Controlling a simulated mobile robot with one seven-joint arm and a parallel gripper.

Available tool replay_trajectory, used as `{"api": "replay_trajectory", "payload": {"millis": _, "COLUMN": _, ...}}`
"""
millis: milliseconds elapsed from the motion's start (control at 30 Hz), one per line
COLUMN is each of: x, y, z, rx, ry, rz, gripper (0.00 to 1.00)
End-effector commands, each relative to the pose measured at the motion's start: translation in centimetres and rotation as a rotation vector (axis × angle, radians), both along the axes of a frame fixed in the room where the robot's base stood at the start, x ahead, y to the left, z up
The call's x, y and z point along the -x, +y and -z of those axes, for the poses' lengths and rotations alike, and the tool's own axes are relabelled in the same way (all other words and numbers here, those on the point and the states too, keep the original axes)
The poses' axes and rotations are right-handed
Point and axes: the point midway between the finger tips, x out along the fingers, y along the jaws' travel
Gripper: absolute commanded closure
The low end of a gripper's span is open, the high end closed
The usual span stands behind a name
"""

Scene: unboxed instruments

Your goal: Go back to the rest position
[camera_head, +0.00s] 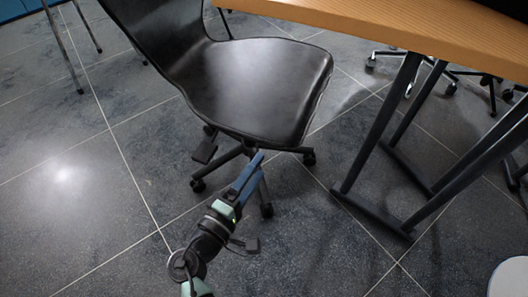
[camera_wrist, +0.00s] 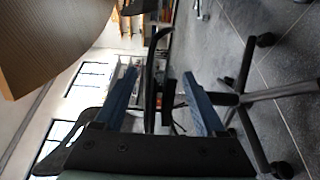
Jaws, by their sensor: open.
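My gripper (camera_head: 250,176) is at the lower middle of the head view, extended forward in front of a dark swivel chair. Its two blue fingers also show in the wrist view (camera_wrist: 160,92), spread apart with nothing held between them. In the head view the fingers lie over the chair's base and below its seat; whether they touch the chair cannot be told. In the wrist view the chair's seat shows edge-on beyond the gap between the fingers.
The dark chair (camera_head: 258,88) stands close ahead of my gripper. A wooden table (camera_head: 390,28) with dark slanted legs (camera_head: 378,125) is at the right. A white rounded object (camera_head: 510,279) is at the lower right corner. Tiled floor (camera_head: 75,190) is clear at the left.

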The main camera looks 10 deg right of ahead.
Motion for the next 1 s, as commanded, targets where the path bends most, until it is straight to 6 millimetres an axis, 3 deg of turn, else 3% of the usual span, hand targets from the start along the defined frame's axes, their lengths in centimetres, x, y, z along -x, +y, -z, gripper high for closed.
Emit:
{"api": "replay_trajectory", "payload": {"millis": 667, "x": 0.3, "y": 0.3, "z": -0.1, "rx": -0.005, "ry": -0.003, "rz": 0.001, "gripper": 0.28}}
{"api": "replay_trajectory", "payload": {"millis": 867, "x": -1.3, "y": -1.4, "z": -2.6, "rx": -0.214, "ry": -0.087, "rz": 0.049, "gripper": 0.28}}
{"api": "replay_trajectory", "payload": {"millis": 1000, "x": -3.4, "y": -2.3, "z": -6.3, "rx": -0.522, "ry": -0.204, "rz": 0.058, "gripper": 0.28}}
